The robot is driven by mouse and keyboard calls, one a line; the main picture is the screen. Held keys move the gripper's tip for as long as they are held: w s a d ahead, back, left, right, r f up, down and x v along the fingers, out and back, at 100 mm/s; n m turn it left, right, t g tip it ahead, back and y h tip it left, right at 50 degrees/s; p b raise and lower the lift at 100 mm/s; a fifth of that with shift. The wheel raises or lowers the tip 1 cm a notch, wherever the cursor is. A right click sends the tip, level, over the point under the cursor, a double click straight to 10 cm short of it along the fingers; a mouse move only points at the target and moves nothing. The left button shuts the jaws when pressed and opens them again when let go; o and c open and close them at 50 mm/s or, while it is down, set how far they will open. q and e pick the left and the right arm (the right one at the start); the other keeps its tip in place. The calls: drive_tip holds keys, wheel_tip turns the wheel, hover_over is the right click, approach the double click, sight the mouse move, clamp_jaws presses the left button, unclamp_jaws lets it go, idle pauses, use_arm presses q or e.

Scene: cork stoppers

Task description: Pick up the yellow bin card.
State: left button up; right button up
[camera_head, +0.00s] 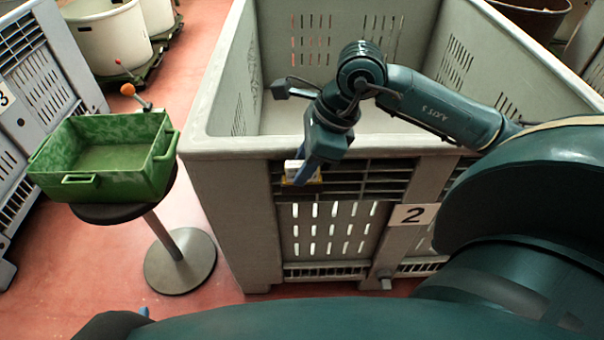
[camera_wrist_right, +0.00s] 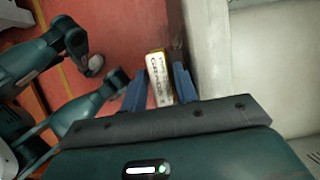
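The yellow bin card (camera_head: 302,168), with a pale face, is at the front side of the grey bin, just below its rim. In the right wrist view the card (camera_wrist_right: 160,78) shows dark lettering and yellow edges. My right gripper (camera_head: 306,176) points down at it, hiding its middle in the head view. In the wrist view the right gripper's two blue fingers (camera_wrist_right: 159,85) stand one on each side of the card. I cannot tell whether they press on it. Only a small blue bit of what seems my left gripper (camera_head: 145,312) shows at the bottom edge.
The large grey bin (camera_head: 235,215) has a slatted front and a white "2" plate (camera_head: 413,214). A green crate (camera_head: 110,180) stands on a round stool at left. Another grey bin (camera_head: 40,90) is at far left. Red floor (camera_head: 85,270) lies between them.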

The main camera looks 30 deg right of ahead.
drive_tip(key=shift+f, duration=0.1)
drive_tip(key=shift+c, duration=0.2)
clamp_jaws()
